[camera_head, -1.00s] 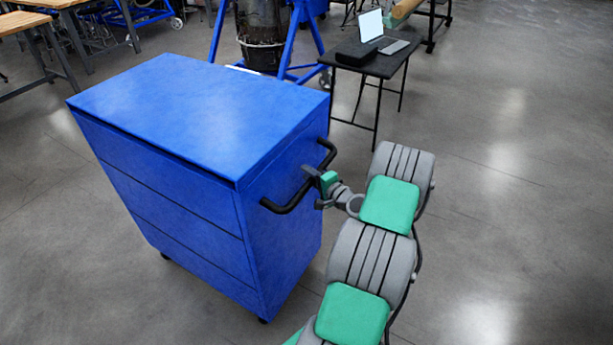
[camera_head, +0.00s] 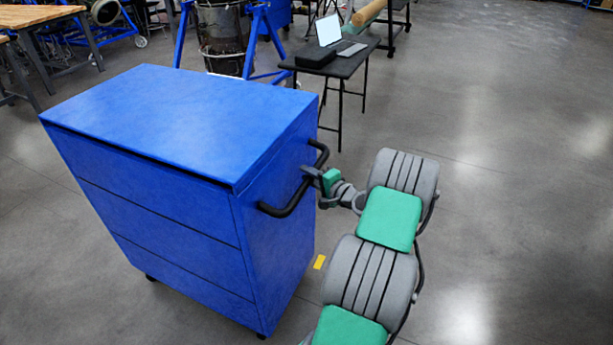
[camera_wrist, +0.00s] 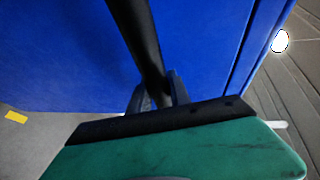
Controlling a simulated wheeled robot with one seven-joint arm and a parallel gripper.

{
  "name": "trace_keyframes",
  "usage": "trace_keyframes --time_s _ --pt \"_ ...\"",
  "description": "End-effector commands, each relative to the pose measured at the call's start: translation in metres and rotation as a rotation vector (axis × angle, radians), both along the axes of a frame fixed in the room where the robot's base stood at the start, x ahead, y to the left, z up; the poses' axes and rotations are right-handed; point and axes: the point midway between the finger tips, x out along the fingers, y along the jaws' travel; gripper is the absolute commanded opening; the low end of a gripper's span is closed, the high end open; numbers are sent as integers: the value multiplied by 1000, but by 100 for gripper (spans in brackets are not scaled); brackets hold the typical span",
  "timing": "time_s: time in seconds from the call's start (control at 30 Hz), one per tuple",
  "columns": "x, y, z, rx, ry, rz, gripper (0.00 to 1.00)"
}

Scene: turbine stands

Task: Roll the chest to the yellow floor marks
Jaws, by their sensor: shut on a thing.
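The blue chest (camera_head: 180,110) stands upright on small casters in the head view, its drawers facing front left. A black bar handle (camera_head: 291,199) is on its right side. My gripper (camera_head: 312,174) is shut on that handle. In the wrist view the handle (camera_wrist: 140,45) runs down between the fingers (camera_wrist: 155,97), with the blue chest side (camera_wrist: 60,60) behind it. One yellow floor mark (camera_head: 319,262) lies on the floor just right of the chest's side; a yellow mark (camera_wrist: 16,117) also shows in the wrist view. Other marks are not visible.
A black table (camera_head: 350,64) with a laptop (camera_head: 329,32) and a black box (camera_head: 316,57) stands behind the chest. A blue turbine stand (camera_head: 262,35) is at the back. A wooden bench (camera_head: 30,16) is at far left. Floor on the right is clear.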

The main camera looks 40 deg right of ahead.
Motion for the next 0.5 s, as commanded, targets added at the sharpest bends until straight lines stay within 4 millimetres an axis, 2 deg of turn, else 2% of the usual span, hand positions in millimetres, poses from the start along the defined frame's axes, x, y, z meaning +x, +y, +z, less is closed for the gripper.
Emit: trace_keyframes --time_s 0.03,0.1,0.3,0.33,0.5 --pt "5 10 -5 3 8 19 0" --pt "9 18 -5 4 7 34 0" --pt "13 26 -4 7 6 50 0" --pt "13 26 -4 8 6 50 25" --pt "8 18 -3 5 4 36 39"
